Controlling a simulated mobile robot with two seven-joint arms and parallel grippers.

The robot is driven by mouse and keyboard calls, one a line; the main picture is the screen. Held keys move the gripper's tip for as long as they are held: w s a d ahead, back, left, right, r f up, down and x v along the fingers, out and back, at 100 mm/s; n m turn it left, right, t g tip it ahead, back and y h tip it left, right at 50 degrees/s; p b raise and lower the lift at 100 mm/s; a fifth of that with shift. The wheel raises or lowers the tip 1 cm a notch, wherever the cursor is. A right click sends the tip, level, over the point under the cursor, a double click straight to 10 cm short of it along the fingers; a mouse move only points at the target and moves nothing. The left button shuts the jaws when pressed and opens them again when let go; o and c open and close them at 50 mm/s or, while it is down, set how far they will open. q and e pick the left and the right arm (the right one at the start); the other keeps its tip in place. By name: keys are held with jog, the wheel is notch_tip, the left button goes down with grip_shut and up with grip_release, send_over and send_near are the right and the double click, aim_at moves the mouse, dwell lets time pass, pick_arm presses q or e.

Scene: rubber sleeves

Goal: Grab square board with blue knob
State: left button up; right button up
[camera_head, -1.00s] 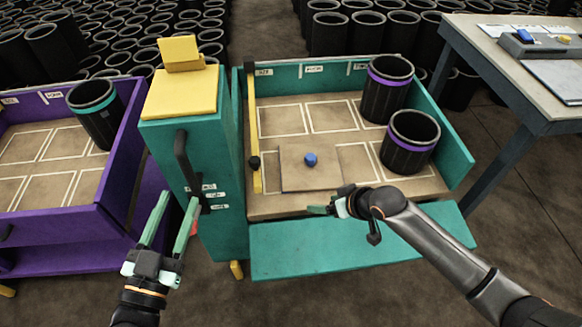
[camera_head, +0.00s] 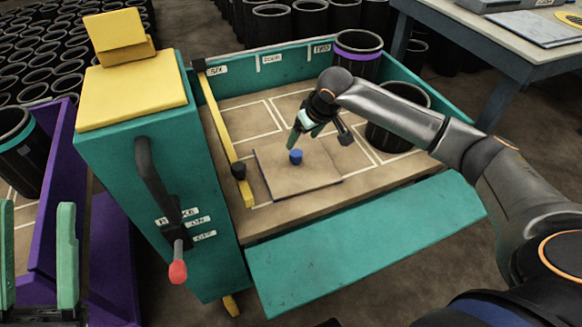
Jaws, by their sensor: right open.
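The square board (camera_head: 275,181) is flat and brown with a blue knob (camera_head: 295,157) standing up near its middle. It lies on the floor of the teal tray (camera_head: 232,105), beside the yellow bar. My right gripper (camera_head: 294,142) is open just above and behind the knob, its fingers pointing down. I cannot tell whether the fingers touch the knob. My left gripper (camera_head: 38,262) is at the lower left edge, its two green fingers apart with nothing between them.
A yellow bar (camera_head: 225,140) runs along the tray's left side. Black sleeves with a purple band (camera_head: 358,58) and without a visible band (camera_head: 385,138) stand at the right. A teal cabinet with a red-tipped lever (camera_head: 178,272) stands left. A table (camera_head: 480,28) is at upper right.

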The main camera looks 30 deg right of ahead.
aim_at(297, 153)
jog(key=b+x, duration=0.1)
jog(key=x, duration=0.4)
jog(key=shift+b, duration=0.35)
jog(key=b+x, duration=0.2)
jog(key=x, duration=0.1)
jog(key=b+x, duration=0.1)
jog(key=x, duration=0.1)
jog(key=shift+s+d+f, duration=0.15)
jog(key=shift+s+f, duration=0.1)
jog(key=shift+f, duration=0.05)
pick_arm(q)
notch_tip(297, 153, down, 6)
jog(key=shift+d+n, duration=0.3)
jog(key=shift+d, duration=0.05)
jog(key=shift+w+f, duration=0.1)
pick_arm(e)
jog(key=shift+c, duration=0.2)
grip_shut()
jog(key=shift+r, duration=0.1)
